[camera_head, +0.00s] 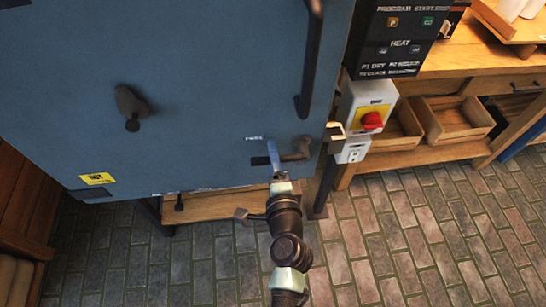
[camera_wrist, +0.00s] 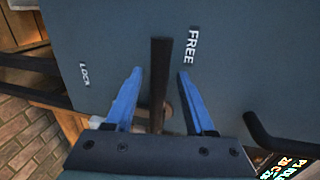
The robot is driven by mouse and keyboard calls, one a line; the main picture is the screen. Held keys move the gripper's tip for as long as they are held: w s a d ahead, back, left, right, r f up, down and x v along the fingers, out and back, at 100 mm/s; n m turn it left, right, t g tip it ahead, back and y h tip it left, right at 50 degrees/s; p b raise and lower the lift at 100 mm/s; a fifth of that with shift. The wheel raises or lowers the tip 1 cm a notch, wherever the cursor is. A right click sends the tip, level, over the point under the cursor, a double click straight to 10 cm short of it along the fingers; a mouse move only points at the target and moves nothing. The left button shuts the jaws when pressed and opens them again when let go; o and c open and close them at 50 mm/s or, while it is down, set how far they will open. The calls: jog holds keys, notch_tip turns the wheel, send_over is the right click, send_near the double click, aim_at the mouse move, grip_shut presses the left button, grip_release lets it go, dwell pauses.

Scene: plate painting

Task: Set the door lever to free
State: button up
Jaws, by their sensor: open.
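The door lever (camera_wrist: 160,85) is a dark bar on the blue-grey door (camera_wrist: 110,30). In the wrist view it stands upright in the picture, its tip just left of the white FREE label (camera_wrist: 192,46). The LOCK label (camera_wrist: 84,74) is farther left. My gripper (camera_wrist: 160,72) is open, with one blue finger on each side of the lever and a gap to both. In the head view my gripper (camera_head: 273,152) is at the door's lower right, by the brownish lever (camera_head: 295,154), which it partly hides.
A long dark handle (camera_head: 310,60) runs down the door's right side. A grey switch box with a red knob (camera_head: 372,121) and a black control panel (camera_head: 405,40) stand right of the door. A wooden bench with open boxes (camera_head: 455,118) is beyond. Brick floor (camera_head: 430,240) lies below.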

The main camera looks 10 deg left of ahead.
jog(key=shift+s, duration=0.1)
jog(key=b+v, duration=0.1)
jog(key=v, duration=1.2)
